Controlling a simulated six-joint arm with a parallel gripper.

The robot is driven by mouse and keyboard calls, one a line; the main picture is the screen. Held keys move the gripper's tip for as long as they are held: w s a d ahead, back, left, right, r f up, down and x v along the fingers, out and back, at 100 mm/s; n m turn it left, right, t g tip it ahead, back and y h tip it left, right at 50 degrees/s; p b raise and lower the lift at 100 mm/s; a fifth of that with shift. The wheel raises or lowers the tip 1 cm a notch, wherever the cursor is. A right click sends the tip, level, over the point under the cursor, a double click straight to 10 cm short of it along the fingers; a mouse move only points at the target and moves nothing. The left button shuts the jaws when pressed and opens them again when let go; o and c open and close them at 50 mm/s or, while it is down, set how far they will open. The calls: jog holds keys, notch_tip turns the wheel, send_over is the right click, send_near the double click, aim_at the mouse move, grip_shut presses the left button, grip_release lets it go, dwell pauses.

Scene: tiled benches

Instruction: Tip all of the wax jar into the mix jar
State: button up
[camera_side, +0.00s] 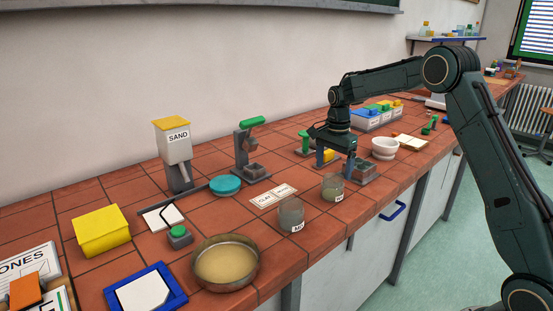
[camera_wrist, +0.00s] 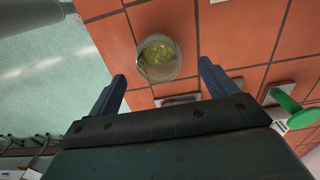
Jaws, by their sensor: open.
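A glass jar with yellow-green contents (camera_side: 332,188) stands upright near the bench's front edge; its label is too small to read. In the wrist view this jar (camera_wrist: 158,58) lies between and just ahead of my fingertips, apart from both. A second, greyish glass jar (camera_side: 290,214) stands to its left, with a label that seems to begin "MI"; its contents are hard to make out. My gripper (camera_side: 336,162) is open and empty, pointing down behind the yellow-green jar. It also shows in the wrist view (camera_wrist: 162,72), with blue fingers spread.
A brass bowl (camera_side: 226,264) sits left of the jars at the front edge. A labelled card (camera_side: 273,196) lies behind them. A white mortar (camera_side: 385,148) stands to the right. A green-topped stand (camera_side: 250,155), a sand dispenser (camera_side: 174,150) and a teal lid (camera_side: 225,185) are farther back.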

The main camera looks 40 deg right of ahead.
jog(key=shift+r, duration=3)
jog(key=s+a+r+n+t, duration=0.3)
jog(key=s+a+r+n, duration=0.7)
jog(key=s, duration=0.6)
jog(key=s+a+f+n+t, duration=0.1)
jog(key=s+a+n, duration=0.2)
jog(key=s, duration=0.6)
jog(key=s+a+f+n+t, duration=0.1)
jog(key=s+a+n, duration=0.2)
jog(key=s+n, duration=0.2)
jog(key=shift+s+a+f+t, duration=0.3)
jog(key=shift+s+f, duration=0.1)
jog(key=shift+s, duration=1.5)
jog(key=shift+o, duration=0.5)
jog(key=shift+w, duration=0.1)
